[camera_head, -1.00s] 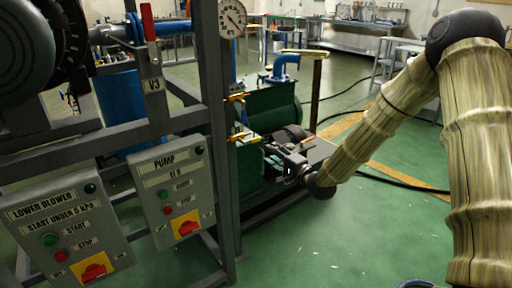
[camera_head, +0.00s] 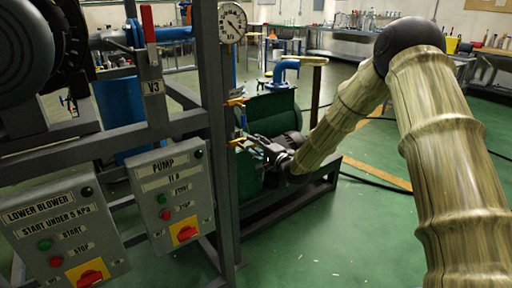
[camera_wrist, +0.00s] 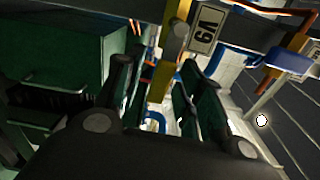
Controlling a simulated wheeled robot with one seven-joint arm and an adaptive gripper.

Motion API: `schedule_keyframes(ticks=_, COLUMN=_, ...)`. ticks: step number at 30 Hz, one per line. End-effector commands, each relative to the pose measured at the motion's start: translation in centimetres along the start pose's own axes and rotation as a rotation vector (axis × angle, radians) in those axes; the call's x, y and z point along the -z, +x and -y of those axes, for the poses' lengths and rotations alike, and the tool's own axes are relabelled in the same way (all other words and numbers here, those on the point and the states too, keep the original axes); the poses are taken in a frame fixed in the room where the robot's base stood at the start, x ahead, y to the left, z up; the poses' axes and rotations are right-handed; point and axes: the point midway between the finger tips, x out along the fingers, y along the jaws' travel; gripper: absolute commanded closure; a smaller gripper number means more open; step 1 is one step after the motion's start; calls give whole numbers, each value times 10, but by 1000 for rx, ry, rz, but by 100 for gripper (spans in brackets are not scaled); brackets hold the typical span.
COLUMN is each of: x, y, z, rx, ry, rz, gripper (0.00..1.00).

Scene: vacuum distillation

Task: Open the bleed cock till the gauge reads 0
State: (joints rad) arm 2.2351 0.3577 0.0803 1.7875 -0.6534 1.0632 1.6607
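The round white gauge (camera_head: 232,22) is at the top of the grey frame post; its dark needle shows, but the numbers are too small to read. My gripper (camera_head: 262,148) is beside the lower one. In the wrist view a yellow lever (camera_wrist: 161,78) hangs beyond and between the two dark fingers of my gripper (camera_wrist: 165,76), which are apart. I see no clear contact.
The pump box (camera_head: 172,195) and lower blower box (camera_head: 63,232) stand at left. A red-handled valve (camera_head: 149,24) tagged V3 is above. A green tank (camera_head: 271,112) and motor (camera_head: 285,143) lie behind my gripper.

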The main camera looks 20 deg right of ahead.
Motion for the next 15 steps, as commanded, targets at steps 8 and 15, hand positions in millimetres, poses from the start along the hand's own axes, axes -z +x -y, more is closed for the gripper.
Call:
schedule_keyframes(ticks=8, x=0, y=1, z=0, rx=0, ry=1, rz=-1, gripper=62)
schedule_keyframes(ticks=15, x=1, y=0, z=0, rx=0, ry=0, rz=-1, gripper=100)
